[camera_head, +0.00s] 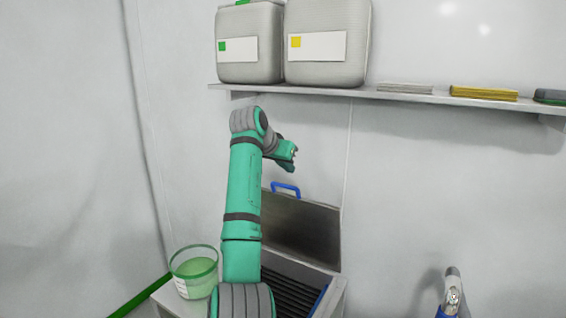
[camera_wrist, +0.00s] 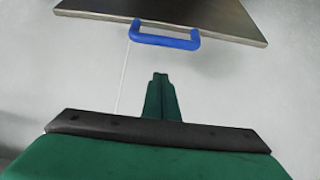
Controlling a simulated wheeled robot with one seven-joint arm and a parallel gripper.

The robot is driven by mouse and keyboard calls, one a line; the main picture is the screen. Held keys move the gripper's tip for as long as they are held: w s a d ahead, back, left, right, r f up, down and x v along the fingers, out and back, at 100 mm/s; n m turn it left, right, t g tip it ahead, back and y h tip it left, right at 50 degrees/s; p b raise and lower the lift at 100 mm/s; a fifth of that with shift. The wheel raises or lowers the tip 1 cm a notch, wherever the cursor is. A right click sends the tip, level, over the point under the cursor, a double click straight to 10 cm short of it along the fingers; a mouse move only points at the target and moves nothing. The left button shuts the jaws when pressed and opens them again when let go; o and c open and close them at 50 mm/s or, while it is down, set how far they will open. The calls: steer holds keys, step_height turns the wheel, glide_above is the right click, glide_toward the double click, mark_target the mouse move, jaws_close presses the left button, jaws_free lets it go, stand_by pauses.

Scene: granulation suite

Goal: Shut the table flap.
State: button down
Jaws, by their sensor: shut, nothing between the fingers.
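The table flap (camera_head: 311,229) is a dark metal panel that stands raised at the back of an open-topped table compartment (camera_head: 292,290) with dark ribs inside. A blue handle (camera_head: 286,186) sits on its upper edge. In the wrist view the flap (camera_wrist: 225,12) shows at the top with its blue handle (camera_wrist: 165,37). My gripper (camera_wrist: 160,78) is shut and empty, pointing toward the handle with a gap between them. In the head view my gripper (camera_head: 294,153) is above the handle, and my arm hides part of the flap and compartment.
A green-rimmed clear tub (camera_head: 194,272) with green contents stands left of the compartment. A wall shelf (camera_head: 390,95) above holds two grey containers and several flat stacks. A metal and blue tap-like fixture (camera_head: 451,295) is at lower right. The wall between is clear.

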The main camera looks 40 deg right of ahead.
mark_target(282, 185)
steer(key=shift+s+a+f, duration=0.3)
steer(key=shift+a+f, duration=0.3)
steer(key=shift+f, duration=0.1)
steer(key=shift+s+a+f, duration=0.25)
steer(key=shift+a+f, duration=0.35)
steer(key=shift+f, duration=0.1)
steer(key=shift+w+a, duration=0.1)
